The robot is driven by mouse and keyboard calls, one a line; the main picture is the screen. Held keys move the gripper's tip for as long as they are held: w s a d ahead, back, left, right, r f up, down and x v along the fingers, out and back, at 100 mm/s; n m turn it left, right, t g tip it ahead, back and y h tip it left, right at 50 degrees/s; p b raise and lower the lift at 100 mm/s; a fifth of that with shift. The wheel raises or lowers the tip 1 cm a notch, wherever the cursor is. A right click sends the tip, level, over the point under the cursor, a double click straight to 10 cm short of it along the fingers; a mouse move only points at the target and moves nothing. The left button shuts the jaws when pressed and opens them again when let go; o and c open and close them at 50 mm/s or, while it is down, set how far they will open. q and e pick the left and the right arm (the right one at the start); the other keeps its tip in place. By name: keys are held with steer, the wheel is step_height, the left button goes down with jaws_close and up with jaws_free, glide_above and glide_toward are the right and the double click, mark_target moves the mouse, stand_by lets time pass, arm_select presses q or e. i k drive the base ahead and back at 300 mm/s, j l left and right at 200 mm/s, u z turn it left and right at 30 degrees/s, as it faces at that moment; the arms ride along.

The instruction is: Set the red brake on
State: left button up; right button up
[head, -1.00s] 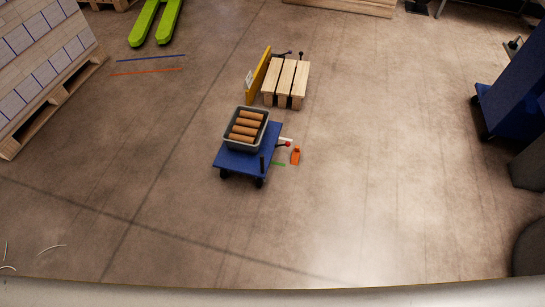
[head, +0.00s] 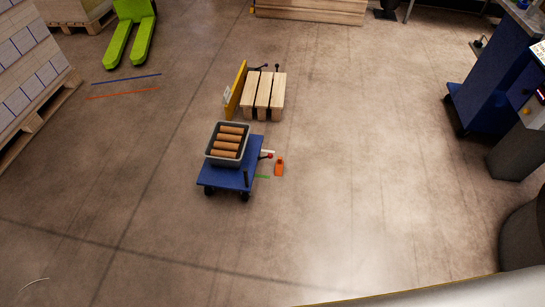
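A small red knob (head: 269,156), which looks like the red brake, sticks out from the right side of a blue trolley (head: 215,176). A white strip (head: 267,151) lies next to the knob. The knob is too small to tell which way its lever is set. The trolley stands on dark castors and carries a grey bin (head: 211,157) with several brown rolls (head: 228,145). Neither of my grippers is in view.
An orange wedge (head: 279,167) and a green mark (head: 262,177) lie right of the trolley. A slatted wooden stand (head: 263,94) with a yellow panel (head: 236,88) is behind it. A green pallet truck (head: 131,35) is back left, a blue cabinet (head: 490,80) right. The near floor is clear.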

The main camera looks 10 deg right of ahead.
mark_target(270, 156)
steer(key=i+j+z, duration=0.2)
steer(key=i+j, duration=0.3)
steer(key=i+j+z, duration=0.2)
steer(key=i+j, duration=0.4)
steer(key=i+j+z, duration=0.15)
steer(key=i+j, duration=0.3)
steer(key=j, duration=0.2)
